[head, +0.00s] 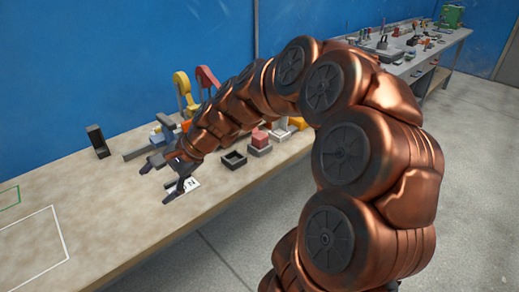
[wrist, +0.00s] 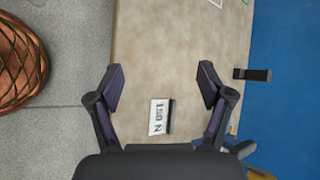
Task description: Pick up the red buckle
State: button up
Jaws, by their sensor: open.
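A red upright curved piece (head: 207,79), likely the red buckle, stands near the blue wall behind my forearm in the head view. Its lower part is hidden by my arm. A smaller red block (head: 260,138) sits on a grey base to the right of my arm. My gripper (head: 156,182) is open and empty above the table, left of both red things. In the wrist view my gripper (wrist: 161,82) has its fingers wide apart over bare table. No red thing shows clearly in the wrist view.
A yellow curved piece (head: 182,90) stands left of the red one. A "150 N" card (wrist: 159,117) lies below my gripper. A dark open tray (head: 233,160) and a black upright holder (head: 97,141) stand on the table (head: 120,215). The table's left part is clear.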

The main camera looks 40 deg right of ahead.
jog(key=w+d+f+m+t+b, duration=0.2)
jog(key=w+d+m+t, duration=0.2)
jog(key=w+d+m, duration=0.45)
jog(key=m+t+h+b, duration=0.35)
jog(key=m+h, duration=0.45)
jog(key=m, duration=0.5)
send_near(255, 135)
jog(key=shift+t, duration=0.45)
jog(key=w+f, duration=0.1)
jog(key=w+d+f, duration=0.1)
jog(key=w+f, duration=0.1)
jog(key=shift+w+d+f+p, duration=0.1)
jog(key=shift+w+d+p, duration=0.05)
jog(key=shift+d+p, duration=0.2)
jog(key=shift+x, duration=3.9)
jog(key=shift+a, duration=0.15)
jog(key=c, duration=1.3)
